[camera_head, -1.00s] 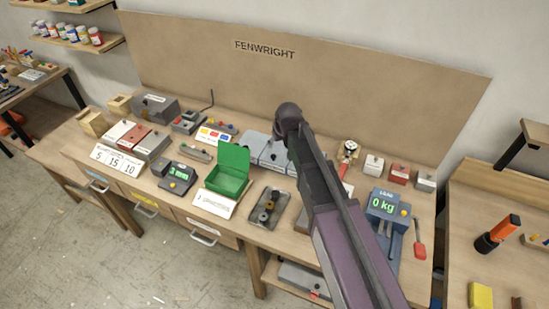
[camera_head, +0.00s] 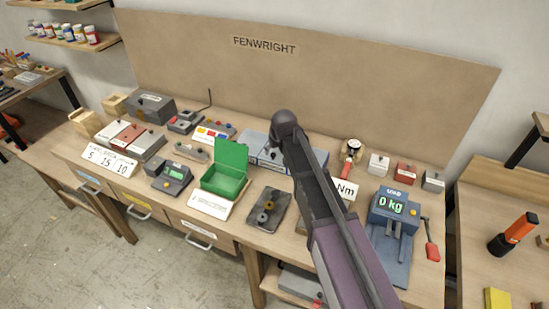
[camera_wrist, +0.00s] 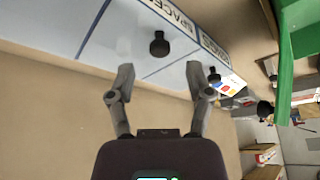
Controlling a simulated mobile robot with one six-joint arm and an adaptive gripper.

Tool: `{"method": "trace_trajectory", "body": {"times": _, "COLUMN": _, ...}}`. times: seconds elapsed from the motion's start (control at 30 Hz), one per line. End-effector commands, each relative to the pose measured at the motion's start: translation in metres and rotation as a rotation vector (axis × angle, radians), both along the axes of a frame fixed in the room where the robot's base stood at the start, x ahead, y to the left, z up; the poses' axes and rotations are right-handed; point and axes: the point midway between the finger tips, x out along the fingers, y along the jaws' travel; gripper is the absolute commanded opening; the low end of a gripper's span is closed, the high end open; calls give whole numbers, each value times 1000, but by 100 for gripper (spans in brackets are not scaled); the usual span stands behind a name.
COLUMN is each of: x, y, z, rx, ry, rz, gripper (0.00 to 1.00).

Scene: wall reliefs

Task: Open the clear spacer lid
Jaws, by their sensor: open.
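A long blue-grey case with pale lid panels (camera_wrist: 130,38) fills the upper wrist view. A label reading "SPACE…" (camera_wrist: 172,14) is partly cut off at the top edge. A dark round knob (camera_wrist: 159,44) stands on one panel, and a second knob (camera_wrist: 214,76) is on the panel to its right. My gripper (camera_wrist: 160,78) is open and empty, its fingers spread below the first knob in the picture, apart from it. In the head view the case (camera_head: 257,147) is partly hidden behind my arm, and my fingers cannot be seen.
An open green box (camera_head: 225,179) stands just left of my arm, and its green side (camera_wrist: 298,45) shows in the wrist view. A dark tray with washers (camera_head: 267,209) lies in front. A blue load gauge (camera_head: 392,207) stands at right. Smaller boxes crowd the bench.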

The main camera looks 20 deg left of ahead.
Motion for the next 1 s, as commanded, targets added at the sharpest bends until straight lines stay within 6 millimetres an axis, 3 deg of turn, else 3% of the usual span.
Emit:
{"method": "trace_trajectory", "body": {"times": 0.3, "x": 7, "y": 6, "z": -24, "rx": 0, "ry": 0, "rz": 0, "gripper": 66}}
{"method": "trace_trajectory", "body": {"times": 0.87, "x": 9, "y": 8, "z": -29, "rx": 0, "ry": 0, "rz": 0, "gripper": 66}}
{"method": "trace_trajectory", "body": {"times": 1.0, "x": 9, "y": 8, "z": -29, "rx": 0, "ry": 0, "rz": 0, "gripper": 28}}
